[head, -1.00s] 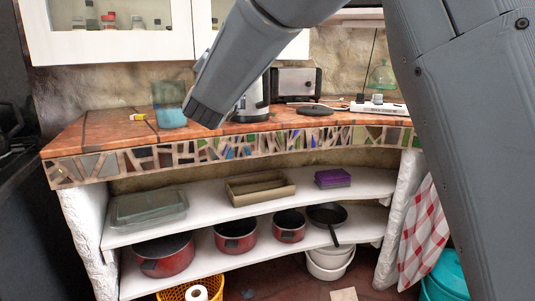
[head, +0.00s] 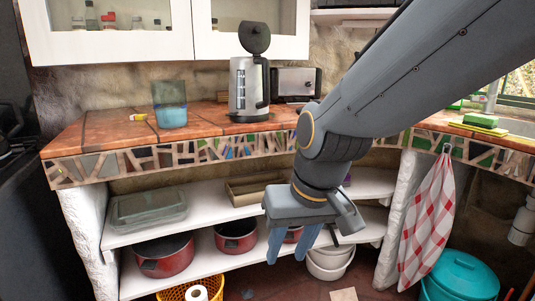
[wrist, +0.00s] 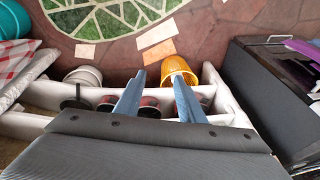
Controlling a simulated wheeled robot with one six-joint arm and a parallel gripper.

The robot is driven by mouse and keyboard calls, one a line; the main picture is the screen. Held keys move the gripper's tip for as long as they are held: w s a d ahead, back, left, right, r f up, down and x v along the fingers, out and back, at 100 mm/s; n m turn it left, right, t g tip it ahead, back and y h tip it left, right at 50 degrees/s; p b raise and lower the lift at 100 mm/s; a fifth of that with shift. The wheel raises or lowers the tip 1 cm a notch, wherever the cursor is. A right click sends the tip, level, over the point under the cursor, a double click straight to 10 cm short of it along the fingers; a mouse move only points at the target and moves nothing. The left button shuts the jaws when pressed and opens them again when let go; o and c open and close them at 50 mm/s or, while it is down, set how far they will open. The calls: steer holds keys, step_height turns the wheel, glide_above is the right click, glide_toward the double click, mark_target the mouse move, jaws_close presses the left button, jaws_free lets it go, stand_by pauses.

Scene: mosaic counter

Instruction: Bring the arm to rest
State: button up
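My gripper (head: 312,243) hangs in front of the shelves under the counter, fingers pointing down, in the head view. In the wrist view its two blue fingers (wrist: 157,98) stand apart with nothing between them, above the floor and shelf fronts. My arm comes in from the upper right and bends down to the gripper. It hides part of the counter front and shelves.
A kettle (head: 249,88) with its lid up and a blue-tinted container (head: 170,104) stand on the counter (head: 105,124). Red pots (head: 163,257) sit on the low shelf. A yellow basket (wrist: 180,70) is on the floor. A checked towel (head: 428,210) hangs at right.

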steer(key=s+d+f+g+h, duration=0.25)
steer(key=s+d, duration=0.25)
steer(key=s, duration=0.4)
steer(key=d+r+m+p, duration=0.3)
steer(key=d+r+p, duration=0.7)
steer(key=p, duration=1.1)
step_height(320, 180, up, 3)
steer(key=shift+d+f, duration=0.1)
steer(key=shift+d, duration=0.15)
